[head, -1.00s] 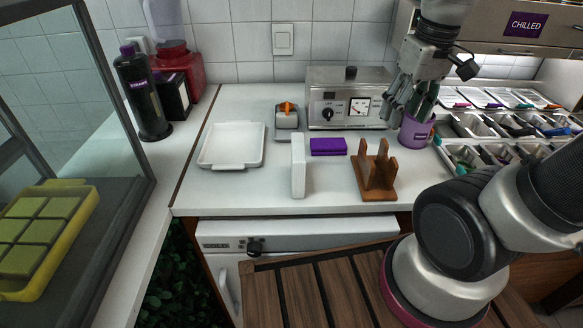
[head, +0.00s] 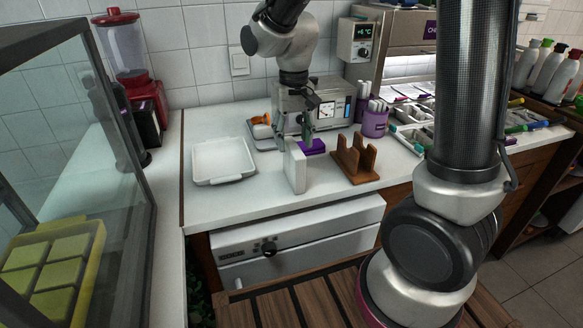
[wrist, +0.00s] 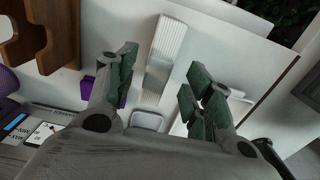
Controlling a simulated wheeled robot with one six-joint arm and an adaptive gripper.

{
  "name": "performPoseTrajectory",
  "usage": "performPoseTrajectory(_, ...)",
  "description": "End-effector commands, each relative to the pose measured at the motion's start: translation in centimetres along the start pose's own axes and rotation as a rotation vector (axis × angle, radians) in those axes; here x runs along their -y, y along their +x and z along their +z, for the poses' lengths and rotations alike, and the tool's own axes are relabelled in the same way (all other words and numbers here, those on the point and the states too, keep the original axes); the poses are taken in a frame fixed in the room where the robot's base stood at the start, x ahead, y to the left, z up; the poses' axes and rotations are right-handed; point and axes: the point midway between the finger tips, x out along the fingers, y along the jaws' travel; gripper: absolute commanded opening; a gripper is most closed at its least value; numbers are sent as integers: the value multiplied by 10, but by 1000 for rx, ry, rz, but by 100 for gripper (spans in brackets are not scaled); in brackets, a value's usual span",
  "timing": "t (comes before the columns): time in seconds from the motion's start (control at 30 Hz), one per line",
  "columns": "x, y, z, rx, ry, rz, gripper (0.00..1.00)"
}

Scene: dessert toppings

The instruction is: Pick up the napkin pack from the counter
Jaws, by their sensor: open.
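The napkin pack (head: 294,168) is a white upright block standing near the front of the counter, left of the brown wooden holder (head: 357,165). In the wrist view the napkin pack (wrist: 166,48) has a ribbed face and lies ahead of the gap between my fingers. My gripper (head: 306,132) is open and empty, pointing down just behind and above the pack. In the wrist view my gripper (wrist: 162,72) has its green-padded fingers spread, one to each side of the pack's line. I cannot tell the exact height gap.
A purple block (head: 313,147) lies right behind the pack, close to my fingers. A white tray (head: 223,178) is to the left. A steel appliance (head: 335,103) and a purple cup (head: 375,122) stand behind. The counter's front edge is close to the pack.

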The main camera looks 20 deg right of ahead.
Motion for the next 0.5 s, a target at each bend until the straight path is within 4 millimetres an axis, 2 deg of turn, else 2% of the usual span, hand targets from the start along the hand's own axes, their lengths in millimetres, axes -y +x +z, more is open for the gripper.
performPoseTrajectory(0.5, -2, 69, -1, 4, 4, 2, 52)
